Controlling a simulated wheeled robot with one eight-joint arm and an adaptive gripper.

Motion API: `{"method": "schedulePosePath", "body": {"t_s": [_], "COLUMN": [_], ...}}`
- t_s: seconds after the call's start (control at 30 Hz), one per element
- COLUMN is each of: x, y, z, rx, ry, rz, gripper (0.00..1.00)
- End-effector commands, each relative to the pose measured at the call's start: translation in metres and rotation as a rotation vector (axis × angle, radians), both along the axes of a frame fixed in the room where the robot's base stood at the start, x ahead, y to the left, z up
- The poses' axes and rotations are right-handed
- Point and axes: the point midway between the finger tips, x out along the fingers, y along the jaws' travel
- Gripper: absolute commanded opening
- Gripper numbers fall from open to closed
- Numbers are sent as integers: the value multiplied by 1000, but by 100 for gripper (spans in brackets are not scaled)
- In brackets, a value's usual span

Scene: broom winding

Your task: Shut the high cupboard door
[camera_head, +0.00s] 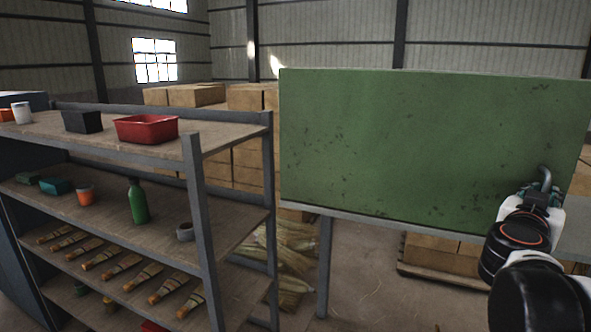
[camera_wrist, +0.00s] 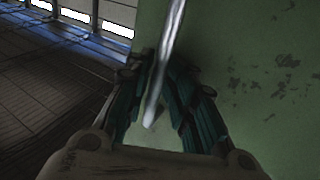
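The green panel of the cupboard door (camera_head: 420,150) fills the right half of the head view, its paint scuffed with dark spots. It also fills the right side of the wrist view (camera_wrist: 265,60). A grey metal bar handle (camera_head: 546,178) is at its lower right. In the wrist view the handle (camera_wrist: 168,62) runs between the teal fingers of my gripper (camera_wrist: 153,70), which close in on it from both sides. In the head view my gripper (camera_head: 538,195) is at the handle, partly hidden by my wrist. How far the door stands open cannot be told.
A shelf rack (camera_head: 200,215) on the left holds a red bin (camera_head: 147,129), a dark bin (camera_head: 82,121), a green bottle (camera_head: 138,201) and several brushes. Cardboard boxes (camera_head: 197,95) are stacked behind. Bare floor (camera_head: 365,275) shows below the panel.

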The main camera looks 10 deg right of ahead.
Motion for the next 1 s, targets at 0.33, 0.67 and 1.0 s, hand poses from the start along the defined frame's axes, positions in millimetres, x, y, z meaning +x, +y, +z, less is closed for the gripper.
{"method": "schedulePosePath", "body": {"t_s": [0.33,0.67,1.0], "x": [0,-13,-43], "y": [0,21,66], "z": [0,-1,-1], "rx": [-1,-1,0], "ry": [1,1,0], "rz": [1,3,6], "gripper": [29,29,29]}}
